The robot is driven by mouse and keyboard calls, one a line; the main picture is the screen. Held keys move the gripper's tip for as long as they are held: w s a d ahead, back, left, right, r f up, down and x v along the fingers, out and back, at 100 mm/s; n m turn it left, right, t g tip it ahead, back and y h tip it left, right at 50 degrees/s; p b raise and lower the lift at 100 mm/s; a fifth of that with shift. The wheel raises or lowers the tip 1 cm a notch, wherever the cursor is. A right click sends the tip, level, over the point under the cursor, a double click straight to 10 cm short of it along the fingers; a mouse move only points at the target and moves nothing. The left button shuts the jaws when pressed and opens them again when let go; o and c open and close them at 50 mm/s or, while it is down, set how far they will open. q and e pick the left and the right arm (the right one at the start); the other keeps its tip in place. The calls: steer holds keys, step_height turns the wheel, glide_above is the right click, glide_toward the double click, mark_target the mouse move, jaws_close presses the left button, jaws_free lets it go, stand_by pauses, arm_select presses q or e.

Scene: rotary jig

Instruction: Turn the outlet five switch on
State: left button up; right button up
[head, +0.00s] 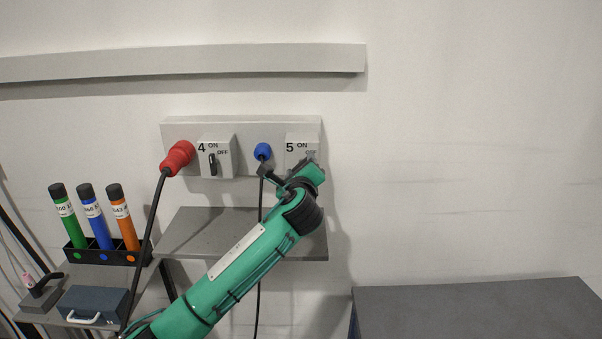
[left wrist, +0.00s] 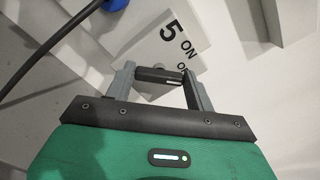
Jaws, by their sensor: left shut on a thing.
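The outlet five box (head: 301,144) is a pale block marked 5, ON and OFF on the wall panel. It also shows in the left wrist view (left wrist: 155,53), with its lettering tilted. My left gripper (head: 305,168) is at the lower part of this box and hides its switch in the head view. In the left wrist view, the gripper's two grey fingers (left wrist: 160,76) are shut on the black switch knob (left wrist: 157,75), one at each end. I cannot tell for sure which mark the knob points to. My right gripper is not in view.
The outlet four box (head: 217,157) has a black switch. A red plug (head: 178,157) and a blue plug (head: 262,151) have hanging cables. A grey shelf (head: 190,232) sits below. Green, blue and orange tubes stand in a black rack (head: 105,257). A grey table (head: 480,305) is at right.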

arm_select(q)
steer(key=shift+a+f+n+b, duration=0.15)
steer(key=shift+n+b, duration=0.8)
steer(key=shift+n, duration=1.35)
steer(key=shift+d+f+n+b, duration=0.1)
steer(key=shift+n+b, duration=0.8)
steer(key=shift+n, duration=1.4)
steer(key=o, duration=1)
steer(key=s+b, duration=0.4)
steer(key=s, duration=0.9)
steer(key=shift+s, duration=0.4)
